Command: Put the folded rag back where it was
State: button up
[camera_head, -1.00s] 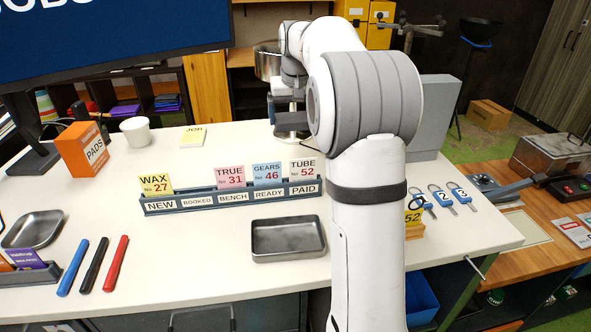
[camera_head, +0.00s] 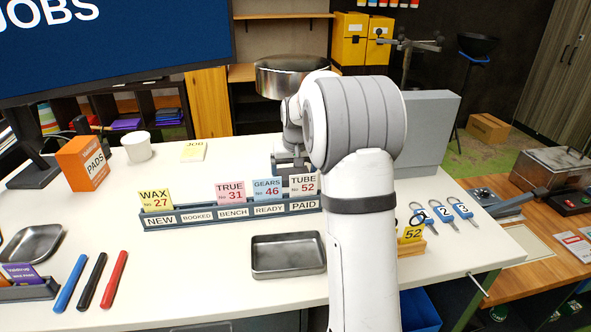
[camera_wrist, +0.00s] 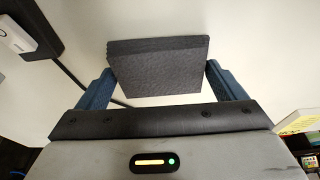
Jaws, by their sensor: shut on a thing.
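My gripper (camera_wrist: 159,82) has its two blue fingers on either side of a dark grey, flat, layered block that looks like the folded rag (camera_wrist: 158,66). The rag is held between the fingers over a white surface in the wrist view. In the head view my gripper (camera_head: 291,165) is behind the card rack, toward the back of the white counter, partly covered by my arm. The rag cannot be made out clearly there. Whether the rag touches the counter cannot be told.
On the white counter (camera_head: 190,285) stand a card rack (camera_head: 235,212), an empty metal tray (camera_head: 288,257), three markers (camera_head: 92,281), an orange PADS box (camera_head: 82,163), a white cup (camera_head: 137,147) and blue key tags (camera_head: 442,213). A grey panel (camera_head: 428,130) rises at the right back. A dark cable (camera_wrist: 70,75) runs left of the rag.

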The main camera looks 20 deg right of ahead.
jog(key=shift+f, duration=0.2)
jog(key=o, duration=0.7)
jog(key=shift+r, duration=0.15)
jog(key=d+b+v, duration=0.1)
jog(key=b+v, duration=0.1)
jog(key=v, duration=1)
jog(key=s+a+f, duration=0.2)
jog(key=s+a, duration=0.2)
jog(key=s, duration=0.6)
jog(key=s+a+f+n, duration=0.1)
jog(key=s+a+f, duration=0.2)
jog(key=s, duration=0.7)
jog(key=s+a+f+n, duration=0.1)
jog(key=s+a+f, duration=0.2)
jog(key=s+a, duration=0.3)
jog(key=shift+s+f+y, duration=0.15)
jog(key=shift+s+y, duration=0.15)
jog(key=shift+s, duration=2.2)
jog(key=shift+s+a+f, duration=0.1)
jog(key=shift+s+f, duration=0.2)
jog(key=shift+s, duration=0.05)
